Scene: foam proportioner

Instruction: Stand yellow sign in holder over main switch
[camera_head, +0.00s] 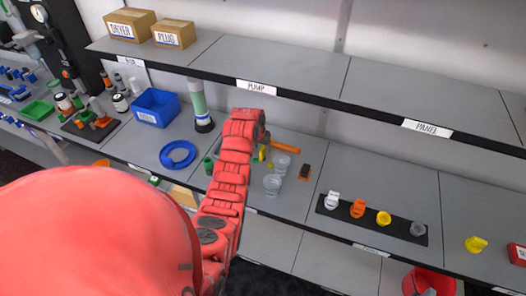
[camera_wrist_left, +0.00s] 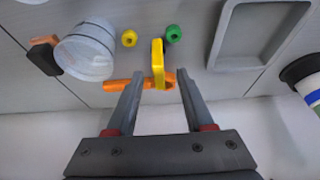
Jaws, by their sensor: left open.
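A narrow yellow piece (camera_wrist_left: 158,62), which looks like the yellow sign, stands out between my left gripper's fingertips in the left wrist view. My left gripper (camera_wrist_left: 161,76) is open, one finger on each side of it. I cannot tell whether either finger touches it. In the head view a small yellow piece (camera_head: 262,154) shows beside my red left arm, and most of the gripper is hidden. An orange handle (camera_wrist_left: 125,84) lies just beyond the fingertips. I cannot make out the sign holder or main switch for certain. My right gripper is not in view.
Clear jars (camera_wrist_left: 88,52), a yellow ring (camera_wrist_left: 129,38) and a green ring (camera_wrist_left: 173,34) are close by. A grey tray (camera_wrist_left: 214,62) lies to the right. A black strip (camera_head: 340,224) holds several coloured pieces. Another yellow piece (camera_head: 476,244) lies far right. An upper shelf (camera_head: 300,70) overhangs behind.

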